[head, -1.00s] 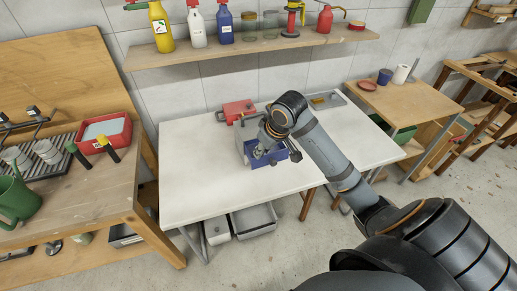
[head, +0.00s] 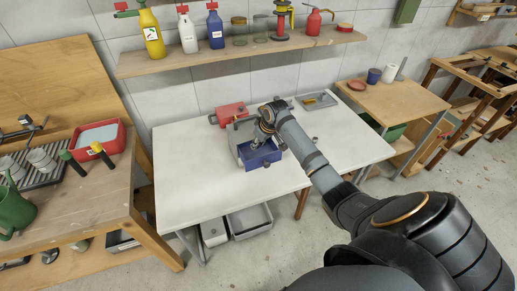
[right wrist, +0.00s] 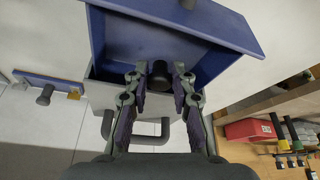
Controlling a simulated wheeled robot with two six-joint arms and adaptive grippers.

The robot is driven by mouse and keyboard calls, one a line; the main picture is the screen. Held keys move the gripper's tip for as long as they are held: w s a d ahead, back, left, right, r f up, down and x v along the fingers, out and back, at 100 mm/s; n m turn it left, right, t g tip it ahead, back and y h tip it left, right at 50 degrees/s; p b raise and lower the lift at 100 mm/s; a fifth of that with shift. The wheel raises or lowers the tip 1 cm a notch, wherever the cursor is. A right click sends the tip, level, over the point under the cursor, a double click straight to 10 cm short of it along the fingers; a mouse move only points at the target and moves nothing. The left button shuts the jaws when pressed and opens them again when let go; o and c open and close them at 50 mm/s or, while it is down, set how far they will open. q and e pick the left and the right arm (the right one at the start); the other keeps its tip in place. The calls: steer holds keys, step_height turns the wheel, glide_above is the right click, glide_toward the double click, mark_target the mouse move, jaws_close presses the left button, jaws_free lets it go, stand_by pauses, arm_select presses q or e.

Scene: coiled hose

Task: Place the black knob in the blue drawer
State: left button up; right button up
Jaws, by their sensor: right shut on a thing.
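The blue drawer (head: 262,156) is pulled out of a small grey cabinet on the white table. In the right wrist view the open drawer (right wrist: 195,30) shows its hollow inside. My right gripper (head: 258,143) is over the drawer. In the right wrist view my right gripper (right wrist: 160,84) is shut on the black knob (right wrist: 158,74), which sits between its fingertips above the drawer's inside. A separate dark pull (right wrist: 188,4) sits on the drawer's front. My left gripper is not in view.
A dark handle (right wrist: 150,134) stands on the grey cabinet near my fingers. A red box (head: 231,112) lies behind the cabinet, and a grey tray (head: 318,101) lies at the table's back right. The white table's front left (head: 195,190) is clear.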

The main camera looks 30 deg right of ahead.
mark_target(256, 153)
steer(key=shift+w+f+p, duration=0.1)
steer(key=shift+f+p, duration=0.4)
steer(key=shift+f, duration=1.25)
steer(key=shift+f, duration=0.1)
steer(key=o, duration=0.9)
steer(key=shift+o, duration=0.2)
steer(key=shift+r, duration=0.2)
steer(key=v, duration=1.2)
steer(key=shift+b, duration=0.3)
